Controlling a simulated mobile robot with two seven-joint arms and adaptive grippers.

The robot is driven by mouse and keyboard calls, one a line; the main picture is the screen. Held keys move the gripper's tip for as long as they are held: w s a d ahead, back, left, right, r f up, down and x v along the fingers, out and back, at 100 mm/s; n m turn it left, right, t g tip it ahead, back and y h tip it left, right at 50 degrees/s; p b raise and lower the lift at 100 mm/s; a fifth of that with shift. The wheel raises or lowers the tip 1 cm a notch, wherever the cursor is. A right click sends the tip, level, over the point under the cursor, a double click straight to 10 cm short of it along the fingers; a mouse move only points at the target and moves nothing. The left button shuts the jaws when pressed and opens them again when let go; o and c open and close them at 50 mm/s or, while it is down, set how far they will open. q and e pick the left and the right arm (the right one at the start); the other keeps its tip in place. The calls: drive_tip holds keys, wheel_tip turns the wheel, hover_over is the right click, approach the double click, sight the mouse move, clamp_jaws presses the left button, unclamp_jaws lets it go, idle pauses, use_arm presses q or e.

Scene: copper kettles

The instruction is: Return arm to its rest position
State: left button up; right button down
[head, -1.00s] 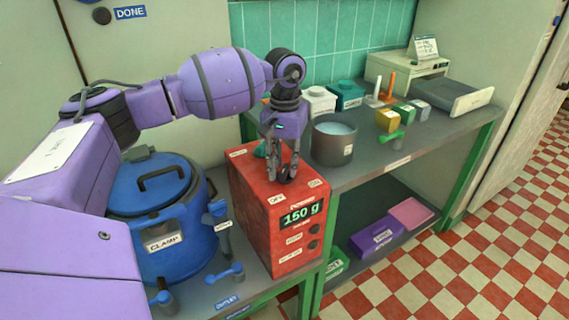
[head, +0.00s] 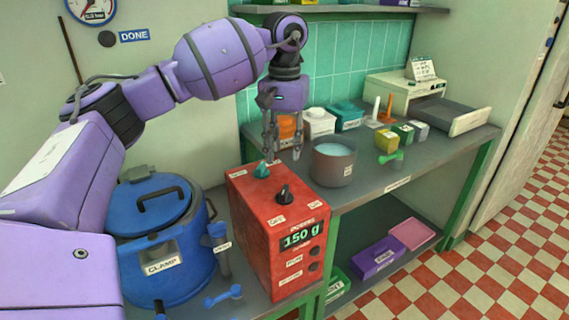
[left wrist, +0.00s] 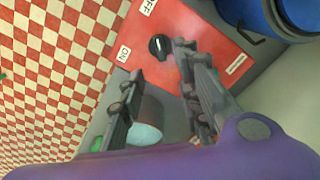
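My purple left arm reaches in from the left in the head view. Its left gripper (head: 284,158) hangs fingers-down above and behind the red dispenser box (head: 283,232), which reads "150 g". The fingers are apart with nothing between them, and the left wrist view also shows the open left gripper (left wrist: 160,92). A black knob (head: 284,193) stands on the box top, clear of the fingers; it also shows in the left wrist view (left wrist: 159,47) between ON and OFF labels. My right gripper is in neither view.
A blue lidded pot (head: 160,235) labelled CLAMP stands left of the red box. A grey cup (head: 333,165) stands right of it on the bench. Small coloured blocks and a white machine (head: 405,88) are further back. A lower shelf holds a purple box (head: 377,258).

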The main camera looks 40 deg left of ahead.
use_arm(q)
drive_tip(key=shift+r, duration=0.45)
idle(0.3)
